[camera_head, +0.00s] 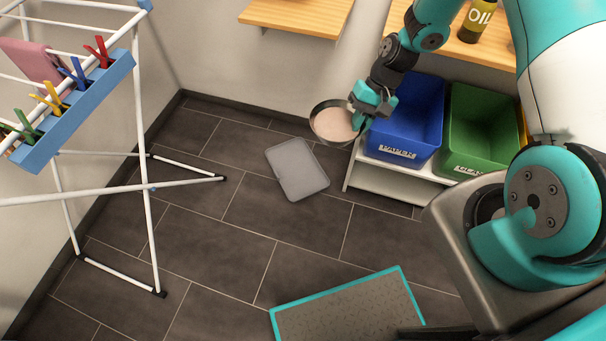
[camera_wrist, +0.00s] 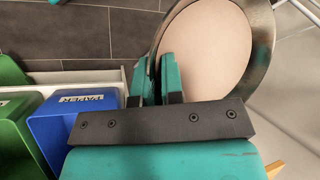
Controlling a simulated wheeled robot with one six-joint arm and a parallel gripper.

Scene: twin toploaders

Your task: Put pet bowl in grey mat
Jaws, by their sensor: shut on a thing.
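The pet bowl (camera_head: 334,122) is a round dark-rimmed bowl with a pale beige inside. My gripper (camera_head: 362,112) is shut on its right rim and holds it in the air, above and to the right of the grey mat in the head view. In the wrist view, the bowl (camera_wrist: 208,45) fills the upper right, with its rim between my gripper's fingers (camera_wrist: 160,78). The grey mat (camera_head: 297,170) lies flat and bare on the dark tiled floor. The mat is not visible in the wrist view.
Blue (camera_head: 408,120) and green (camera_head: 478,130) bins stand on a low white shelf (camera_head: 400,184) right of the bowl. A drying rack (camera_head: 150,187) with clothes pegs stands left. A teal-edged grey mat (camera_head: 350,312) lies at the front. Floor between is clear.

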